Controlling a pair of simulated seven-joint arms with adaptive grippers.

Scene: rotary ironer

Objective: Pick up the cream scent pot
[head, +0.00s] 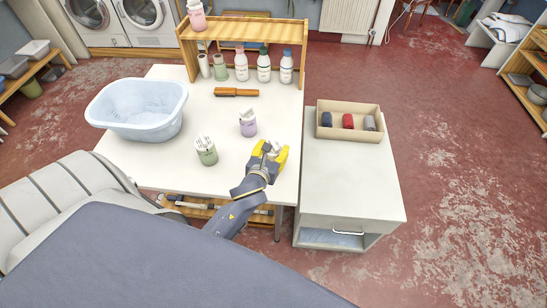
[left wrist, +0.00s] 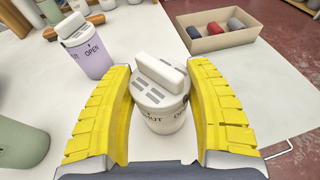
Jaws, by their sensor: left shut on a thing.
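The cream scent pot (left wrist: 166,118) stands between the yellow fingers of my left gripper (left wrist: 160,100) in the left wrist view. It has a slotted lid with a raised bar, and lettering ending in "UT" on its side. My left gripper (head: 270,152) is shut on it at the right edge of the white table (head: 222,170). In the head view the gripper mostly hides the pot. The pot looks upright; I cannot tell whether it touches the table. My right gripper is not in view.
A lilac pot (head: 248,126) and a green pot (head: 207,154) stand left of the gripper. A blue basin (head: 137,112), an orange-handled brush (head: 236,92) and a wooden shelf (head: 243,27) with bottles lie beyond. A box of rolls (head: 349,137) sits on the right cabinet (head: 350,180).

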